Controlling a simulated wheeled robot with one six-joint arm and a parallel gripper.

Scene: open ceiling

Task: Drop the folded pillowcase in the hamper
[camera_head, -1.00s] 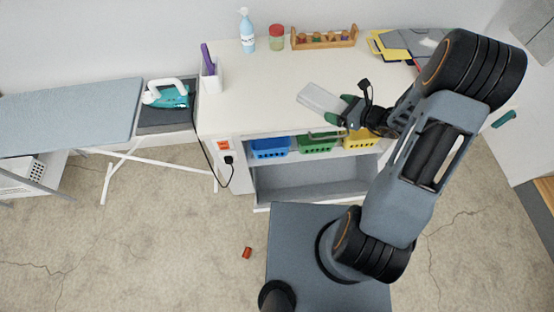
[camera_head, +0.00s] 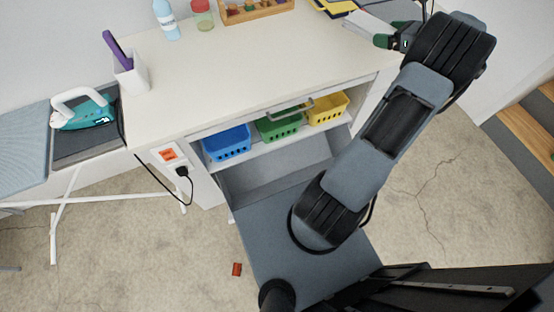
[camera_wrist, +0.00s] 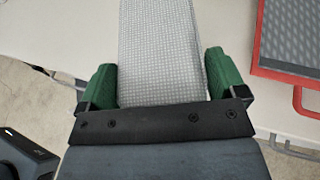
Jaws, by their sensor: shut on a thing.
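The folded pillowcase (camera_wrist: 160,45) is a flat light-grey checked piece between the two green fingers of my gripper (camera_wrist: 163,80) in the wrist view. My gripper is shut on it. In the head view, the pillowcase (camera_head: 368,24) shows as a pale strip at the top right, above the table's right end, with my gripper (camera_head: 390,38) partly hidden by my arm. I see no hamper that I can make out in the views of now.
The white table (camera_head: 240,75) carries a spray bottle (camera_head: 166,20), a jar (camera_head: 202,14), a wooden rack (camera_head: 252,10) and a pen holder (camera_head: 130,75). Blue, green and yellow bins (camera_head: 278,126) sit below. An iron (camera_head: 85,112) stands left. Wooden steps (camera_head: 525,120) are right. A small red block (camera_head: 237,269) lies on the floor.

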